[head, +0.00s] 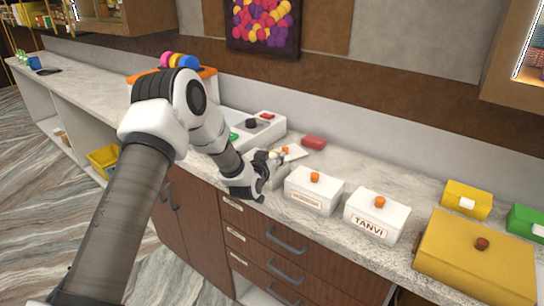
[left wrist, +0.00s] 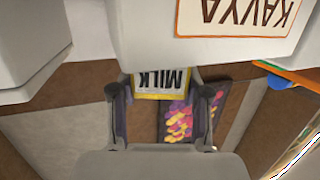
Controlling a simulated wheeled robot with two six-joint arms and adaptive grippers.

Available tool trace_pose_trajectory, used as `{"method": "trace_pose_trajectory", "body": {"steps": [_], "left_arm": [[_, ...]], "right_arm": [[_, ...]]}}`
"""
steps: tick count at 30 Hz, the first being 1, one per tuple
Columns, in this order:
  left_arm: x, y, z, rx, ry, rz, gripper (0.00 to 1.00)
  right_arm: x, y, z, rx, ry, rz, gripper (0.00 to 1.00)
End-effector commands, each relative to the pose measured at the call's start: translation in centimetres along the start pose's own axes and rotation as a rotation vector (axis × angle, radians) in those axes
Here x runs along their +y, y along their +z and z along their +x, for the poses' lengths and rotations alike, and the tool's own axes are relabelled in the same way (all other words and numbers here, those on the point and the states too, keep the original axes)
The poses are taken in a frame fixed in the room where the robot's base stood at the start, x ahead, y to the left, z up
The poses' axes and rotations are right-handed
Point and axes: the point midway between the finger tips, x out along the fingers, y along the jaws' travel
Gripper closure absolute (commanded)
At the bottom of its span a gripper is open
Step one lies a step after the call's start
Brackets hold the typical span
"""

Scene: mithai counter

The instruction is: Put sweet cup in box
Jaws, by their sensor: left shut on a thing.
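My left gripper (head: 264,166) is beside the white box at the far end of the row. In the left wrist view the left gripper (left wrist: 162,98) is shut on the sweet cup, whose yellow-edged MILK label (left wrist: 160,82) shows upside down between the fingers. Most of the cup is hidden. A white box labelled KAVYA (left wrist: 160,42) fills the top of that view. In the head view the far white box (head: 280,177) is partly hidden by my gripper, and its orange-knobbed top (head: 293,152) looks tilted. My right gripper is not in view.
Closed white boxes stand nearer, one with an unreadable label (head: 305,199) and one labelled TANVI (head: 366,226). Yellow boxes (head: 465,250) and a green box (head: 525,221) stand right. A red block (head: 313,142) lies behind. The counter's left part (head: 85,72) is largely clear.

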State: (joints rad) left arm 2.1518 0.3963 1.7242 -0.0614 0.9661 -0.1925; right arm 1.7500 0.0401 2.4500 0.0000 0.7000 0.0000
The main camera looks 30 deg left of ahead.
Motion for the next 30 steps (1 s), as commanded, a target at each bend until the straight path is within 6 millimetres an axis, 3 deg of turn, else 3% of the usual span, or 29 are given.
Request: {"method": "trace_pose_trajectory", "body": {"steps": [8,9,11,20,24,30], "left_arm": [[0.0,0.6,0.1,0.001,0.000,0.000,0.88],[0.0,0.6,0.1,0.000,0.000,0.000,0.46],[0.0,0.6,0.1,0.000,0.000,0.000,0.28],[0.0,0.4,0.1,0.000,0.000,0.000,0.28],[0.0,-1.3,-0.2,0.001,0.000,0.000,0.28],[0.0,-0.3,-5.0,-0.001,0.000,-0.005,0.28]], "right_arm": [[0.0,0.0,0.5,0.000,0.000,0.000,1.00],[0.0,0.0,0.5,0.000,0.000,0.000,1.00],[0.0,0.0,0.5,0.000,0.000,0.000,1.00],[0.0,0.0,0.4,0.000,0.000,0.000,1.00],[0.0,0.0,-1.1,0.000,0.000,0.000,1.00],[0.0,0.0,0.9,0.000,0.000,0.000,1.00]]}}
